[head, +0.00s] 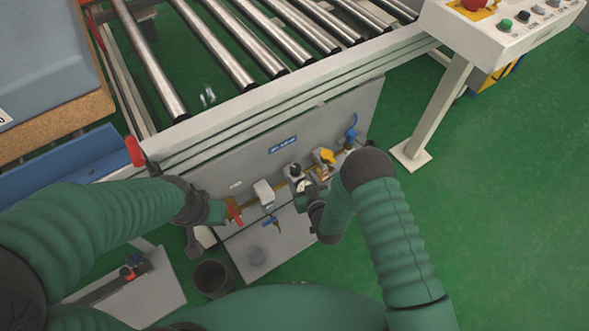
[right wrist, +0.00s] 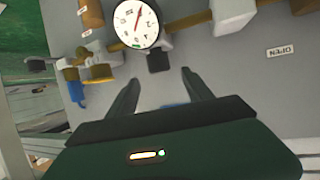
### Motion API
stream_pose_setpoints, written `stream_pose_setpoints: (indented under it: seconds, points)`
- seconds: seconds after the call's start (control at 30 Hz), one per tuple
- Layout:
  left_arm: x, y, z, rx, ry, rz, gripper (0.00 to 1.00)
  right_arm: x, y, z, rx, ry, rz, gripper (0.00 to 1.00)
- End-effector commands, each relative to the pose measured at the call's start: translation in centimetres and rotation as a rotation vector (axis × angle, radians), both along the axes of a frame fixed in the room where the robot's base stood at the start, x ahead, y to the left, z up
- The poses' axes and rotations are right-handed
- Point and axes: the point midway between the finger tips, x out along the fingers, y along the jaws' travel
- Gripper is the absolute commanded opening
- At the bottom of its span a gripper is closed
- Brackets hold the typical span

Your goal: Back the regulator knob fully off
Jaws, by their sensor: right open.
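The regulator's black knob (head: 294,170) sits on the grey panel (head: 255,165) under the conveyor. In the right wrist view the panel appears upside down, and a small black block (right wrist: 159,60), apparently this knob, shows beside the round white gauge (right wrist: 136,22). My right gripper (head: 308,192) is close in front of the gauge and knob. Its two fingers (right wrist: 160,88) are apart and empty, with the black block beyond their tips, not between them. My left gripper (head: 217,212) is at the panel's left, beside a red lever (head: 236,213); its jaws are unclear.
A pale filter (head: 263,192), a yellow valve (head: 324,156) and a blue handle (head: 350,132) flank the regulator. A small blue valve (head: 270,222) is lower. The conveyor frame (head: 275,95) overhangs the panel.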

Motion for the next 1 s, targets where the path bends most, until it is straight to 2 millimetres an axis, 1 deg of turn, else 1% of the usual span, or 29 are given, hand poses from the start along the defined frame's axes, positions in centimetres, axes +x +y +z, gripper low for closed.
stream_pose_setpoints:
  seconds: [0.03, 0.1, 0.2, 0.3, 0.43, 0.67, 1.0]
  points:
    - [0.0, 0.0, -1.0, 0.0, 0.0, 0.0, 0.0, 1.2, 0.4, -1.0, 0.001, -0.004, 0.0, 0.59]
    - [0.0, 0.0, -1.6, 0.0, 0.0, 0.0, 0.0, 2.7, 0.9, -1.7, 0.001, -0.003, 0.0, 0.59]
    - [0.0, 0.0, -2.2, 0.0, -0.001, -0.001, 0.0, 4.6, 1.6, -2.3, 0.001, -0.002, 0.0, 0.59]
    - [0.0, 0.0, -2.7, 0.0, -0.001, 0.0, 0.0, 5.8, 2.0, -2.8, 0.001, -0.002, 0.0, 0.59]
    - [0.0, 0.0, -2.8, 0.0, -0.001, 0.0, 0.0, 6.5, 2.3, -2.9, 0.0, 0.0, 0.001, 0.59]
    - [0.0, 0.0, -2.7, 0.0, -0.001, 0.0, 0.0, 6.5, 2.3, -2.9, -0.001, 0.001, 0.0, 0.59]
    - [0.0, 0.0, -2.7, 0.0, -0.001, 0.0, 0.0, 6.5, 2.2, -2.9, -0.001, 0.001, 0.0, 0.15]
